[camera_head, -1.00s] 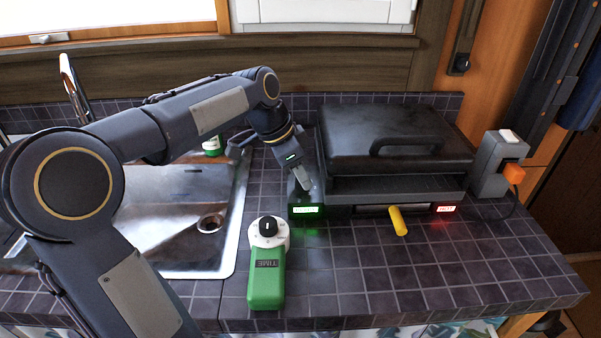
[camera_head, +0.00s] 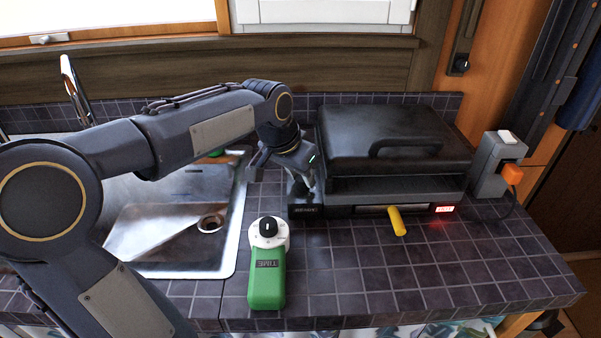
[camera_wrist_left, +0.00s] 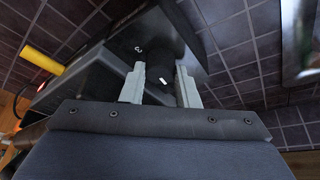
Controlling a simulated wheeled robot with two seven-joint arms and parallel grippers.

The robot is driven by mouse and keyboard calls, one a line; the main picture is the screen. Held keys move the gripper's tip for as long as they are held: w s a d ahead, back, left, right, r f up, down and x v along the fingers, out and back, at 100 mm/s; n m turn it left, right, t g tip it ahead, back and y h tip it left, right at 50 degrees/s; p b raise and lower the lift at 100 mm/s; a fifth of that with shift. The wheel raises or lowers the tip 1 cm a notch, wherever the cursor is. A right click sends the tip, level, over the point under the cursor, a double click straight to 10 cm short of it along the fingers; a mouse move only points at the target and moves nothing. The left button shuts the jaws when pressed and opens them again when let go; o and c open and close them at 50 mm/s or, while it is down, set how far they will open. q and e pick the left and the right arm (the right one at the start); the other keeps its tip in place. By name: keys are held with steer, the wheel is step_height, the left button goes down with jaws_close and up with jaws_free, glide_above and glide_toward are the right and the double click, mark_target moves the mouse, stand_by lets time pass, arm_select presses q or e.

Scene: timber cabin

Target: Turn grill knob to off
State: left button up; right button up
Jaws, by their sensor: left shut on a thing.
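The black grill (camera_head: 390,140) stands on the tiled counter with its lid down. My left gripper (camera_head: 304,184) is at the left end of the grill, over its control housing. In the left wrist view the dark round grill knob (camera_wrist_left: 164,70), with a white mark, sits between the light grey fingertips of my left gripper (camera_wrist_left: 160,80), which is shut on it. The knob is hidden by the gripper in the head view. The left display (camera_head: 306,210) on the grill front is dark, while the right display (camera_head: 444,209) glows red. My right gripper is not in view.
A green timer (camera_head: 267,280) lies in front of the grill. A yellow handle (camera_head: 397,221) sticks out from the grill front. The sink (camera_head: 150,240) is to the left, a grey socket box (camera_head: 490,165) to the right. The front right counter is clear.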

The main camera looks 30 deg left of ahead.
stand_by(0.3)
arm_select(q)
steer(key=o, duration=1)
steer(key=shift+p+v, duration=0.45)
steer(key=shift+v, duration=3.45)
